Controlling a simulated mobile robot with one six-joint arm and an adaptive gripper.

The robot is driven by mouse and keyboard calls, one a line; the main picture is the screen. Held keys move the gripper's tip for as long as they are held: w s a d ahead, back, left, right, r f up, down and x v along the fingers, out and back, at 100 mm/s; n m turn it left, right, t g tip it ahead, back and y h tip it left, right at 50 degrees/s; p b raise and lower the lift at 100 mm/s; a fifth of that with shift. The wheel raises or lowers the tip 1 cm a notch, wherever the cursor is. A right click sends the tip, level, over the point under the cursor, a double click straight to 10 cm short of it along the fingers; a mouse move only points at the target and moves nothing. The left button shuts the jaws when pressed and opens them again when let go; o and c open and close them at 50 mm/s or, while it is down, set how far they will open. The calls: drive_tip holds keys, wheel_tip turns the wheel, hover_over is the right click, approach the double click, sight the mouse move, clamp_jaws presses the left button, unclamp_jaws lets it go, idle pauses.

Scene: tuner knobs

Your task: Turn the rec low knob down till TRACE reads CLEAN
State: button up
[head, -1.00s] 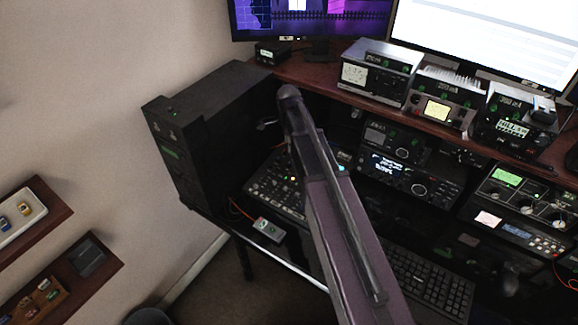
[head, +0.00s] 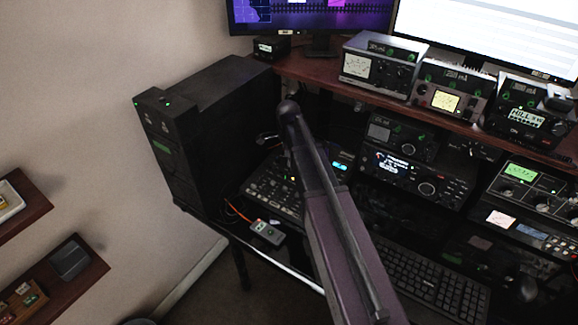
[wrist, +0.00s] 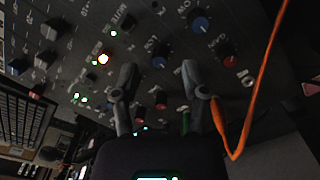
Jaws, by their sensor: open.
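A mixer panel (wrist: 100,30) with several knobs fills the upper part of the wrist view, its labels turned and mostly too small to read. My gripper (wrist: 159,68) is open, with a fingertip on each side of a blue knob (wrist: 160,57). I cannot tell whether the fingers touch it. Another blue knob (wrist: 201,24), with a label that looks like LOW, is up and right. Red knobs (wrist: 229,60) are nearby. Which knob is rec low is unclear. In the head view the mixer (head: 268,190) is partly behind my arm. No TRACE reading is legible.
An orange cable (wrist: 262,85) hangs close to the right finger in the wrist view. In the head view, radio units (head: 415,178) and a keyboard (head: 435,280) lie right of my arm. A black cabinet (head: 210,120) stands on the left, and meters line the shelf (head: 310,72).

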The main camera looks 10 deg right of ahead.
drive_tip(key=shift+f+b, duration=0.65)
drive_tip(key=shift+f, duration=0.3)
clamp_jaws()
drive_tip(key=shift+d, duration=0.25)
drive_tip(key=shift+a, duration=0.25)
